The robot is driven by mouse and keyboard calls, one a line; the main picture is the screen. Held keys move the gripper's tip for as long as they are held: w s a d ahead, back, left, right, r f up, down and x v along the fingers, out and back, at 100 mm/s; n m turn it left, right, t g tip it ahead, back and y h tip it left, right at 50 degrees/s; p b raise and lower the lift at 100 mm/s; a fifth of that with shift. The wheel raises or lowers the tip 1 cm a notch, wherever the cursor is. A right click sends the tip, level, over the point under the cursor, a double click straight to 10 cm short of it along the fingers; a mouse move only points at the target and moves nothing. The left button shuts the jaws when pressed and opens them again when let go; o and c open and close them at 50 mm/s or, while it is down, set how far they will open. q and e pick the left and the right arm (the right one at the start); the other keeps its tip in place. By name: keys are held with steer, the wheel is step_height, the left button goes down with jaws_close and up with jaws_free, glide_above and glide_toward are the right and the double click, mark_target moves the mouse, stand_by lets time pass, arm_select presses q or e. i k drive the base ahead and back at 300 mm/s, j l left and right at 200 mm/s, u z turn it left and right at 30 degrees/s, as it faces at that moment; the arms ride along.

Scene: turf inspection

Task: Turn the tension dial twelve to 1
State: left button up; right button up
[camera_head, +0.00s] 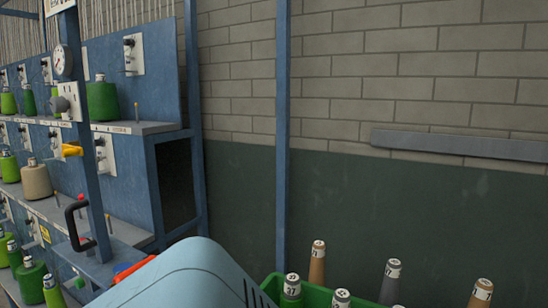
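The blue creel rack at the left carries several small tension dials on white plates. One dial plate (134,54) is at the upper right of the rack. Another dial plate (105,153) is below it, under the shelf. A grey round knob (61,105) on a white plate sits on the blue post, below a round white gauge (62,61). I cannot read any dial's number or setting, so I cannot tell which is dial twelve. Neither of my grippers is in view.
Green cones (102,101) and a beige cone (36,180) stand on the shelves. A black handle (77,225) and yellow lever (72,150) stick out. A pale blue rounded body (185,275) blocks the front. A green crate (266,286) holds several numbered cones. A wall stands behind.

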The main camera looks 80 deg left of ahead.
mark_target(96, 143)
steer(key=u, duration=3.05)
